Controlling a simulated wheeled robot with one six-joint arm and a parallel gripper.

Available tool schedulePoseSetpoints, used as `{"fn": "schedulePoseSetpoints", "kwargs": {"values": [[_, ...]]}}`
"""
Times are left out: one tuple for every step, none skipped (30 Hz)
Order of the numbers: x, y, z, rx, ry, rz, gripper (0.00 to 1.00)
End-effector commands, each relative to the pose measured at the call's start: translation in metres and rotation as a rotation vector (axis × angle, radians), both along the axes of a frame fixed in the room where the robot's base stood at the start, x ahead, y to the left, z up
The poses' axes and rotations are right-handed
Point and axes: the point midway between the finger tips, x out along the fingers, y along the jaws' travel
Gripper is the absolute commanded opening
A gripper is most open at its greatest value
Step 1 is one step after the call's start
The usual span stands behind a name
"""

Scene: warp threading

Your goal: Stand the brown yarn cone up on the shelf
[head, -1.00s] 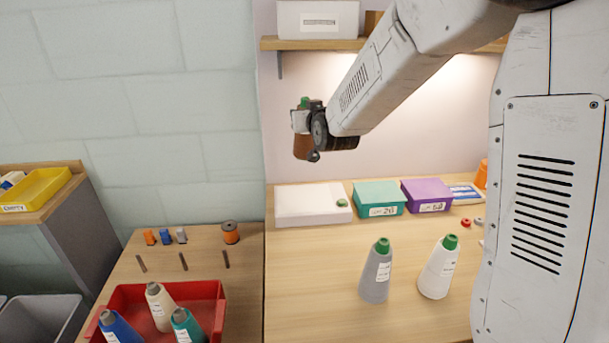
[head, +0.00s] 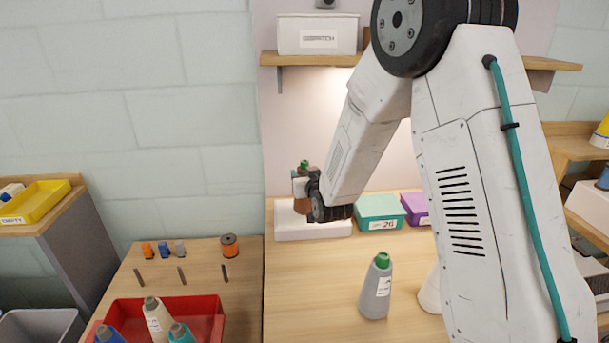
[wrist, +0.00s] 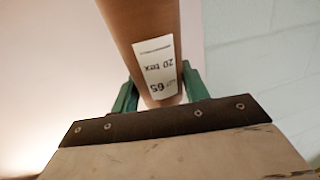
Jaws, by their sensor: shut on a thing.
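The brown yarn cone (head: 302,205) is held in my gripper (head: 303,186), above the white box on the bench, with its green tip up. In the wrist view the brown cone (wrist: 148,30) shows its white label, and the fingers of my gripper (wrist: 158,90) close on it from both sides. The cone looks about upright in the head view, and its lower end is partly hidden by my wrist. The wall shelf (head: 350,59) is above and behind the gripper, partly hidden by my arm.
A white bin (head: 318,36) stands on the shelf's left part. Below are the white box (head: 325,229), a teal box (head: 380,210), a purple box (head: 416,208), a grey cone (head: 376,288) and a partly hidden white cone (head: 430,292). A red tray (head: 208,318) of cones is lower left.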

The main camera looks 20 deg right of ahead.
Motion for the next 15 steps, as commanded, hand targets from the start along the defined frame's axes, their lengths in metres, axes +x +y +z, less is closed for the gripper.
{"fn": "schedulePoseSetpoints", "kwargs": {"values": [[0.0002,0.0000,0.0008,0.000,-0.002,0.000,0.00],[0.0002,-0.0001,0.0008,0.000,-0.001,0.000,0.00],[0.0003,-0.0001,0.0004,0.000,-0.001,0.000,0.00],[0.0003,-0.0001,-0.0003,0.000,-0.001,0.000,0.00],[0.0002,-0.0001,-0.0012,0.000,-0.001,0.000,0.00],[0.0002,-0.0001,-0.0028,0.000,0.000,0.000,0.00],[0.0001,-0.0002,-0.0036,0.000,0.001,0.000,0.48],[0.0000,-0.0002,-0.0031,0.000,0.000,0.000,0.56],[0.0000,-0.0002,-0.0030,0.000,0.000,0.000,0.67],[0.0000,-0.0002,-0.0030,0.000,0.000,0.000,0.67],[0.0000,-0.0002,-0.0030,0.000,0.000,0.000,0.67],[0.0001,-0.0002,-0.0029,0.000,0.000,0.000,0.67],[0.0001,-0.0002,-0.0029,0.000,0.000,0.000,0.67],[0.0001,-0.0002,-0.0029,0.000,0.000,0.000,0.67],[0.0001,-0.0002,-0.0029,0.000,0.000,0.000,0.67]]}}
